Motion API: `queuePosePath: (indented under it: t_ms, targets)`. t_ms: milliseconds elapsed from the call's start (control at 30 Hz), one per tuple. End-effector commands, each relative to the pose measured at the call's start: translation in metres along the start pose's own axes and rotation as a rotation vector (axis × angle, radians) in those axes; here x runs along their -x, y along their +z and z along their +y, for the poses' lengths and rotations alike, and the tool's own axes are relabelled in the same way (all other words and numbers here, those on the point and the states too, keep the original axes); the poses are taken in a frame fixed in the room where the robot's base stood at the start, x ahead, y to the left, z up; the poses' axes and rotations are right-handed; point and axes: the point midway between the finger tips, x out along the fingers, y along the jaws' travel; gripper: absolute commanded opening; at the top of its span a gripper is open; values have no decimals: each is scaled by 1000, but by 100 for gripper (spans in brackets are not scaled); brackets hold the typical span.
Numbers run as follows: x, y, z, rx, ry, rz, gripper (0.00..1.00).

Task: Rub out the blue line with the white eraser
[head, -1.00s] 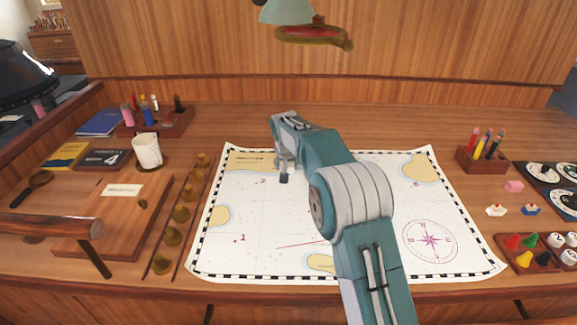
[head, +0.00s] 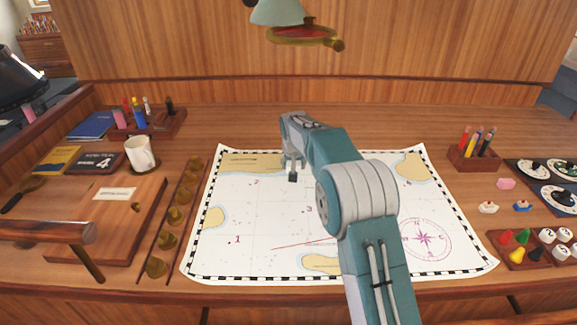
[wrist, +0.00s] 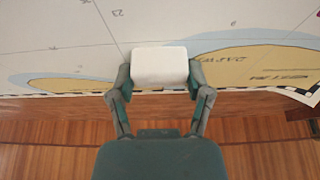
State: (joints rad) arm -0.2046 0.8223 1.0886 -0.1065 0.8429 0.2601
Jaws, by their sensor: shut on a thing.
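My gripper (head: 292,176) is over the upper middle part of the white chart (head: 262,220), which lies flat on the wooden desk. In the wrist view, my gripper (wrist: 160,80) is shut on the white eraser (wrist: 160,64), one finger on each side. The eraser is a plain white block with rounded corners, held over the chart near its border. Whether it touches the paper I cannot tell. I cannot make out a blue line in either view; my arm covers part of the chart. A thin red line (head: 300,243) shows low on the chart.
A white mug (head: 140,155), a wooden board (head: 120,225) and a rack of brass weights (head: 175,217) stand to the left. A pencil holder (head: 474,157), a pink block (head: 506,184) and a tray of game pieces (head: 517,248) stand to the right.

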Motion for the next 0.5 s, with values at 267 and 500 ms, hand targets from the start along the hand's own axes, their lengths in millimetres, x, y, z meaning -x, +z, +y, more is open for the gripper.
queuePosePath:
  t_ms: [267,500]
  targets:
    - [-2,-1,10,1,2,-3,26]
    - [-2,-1,14,-1,3,-3,26]
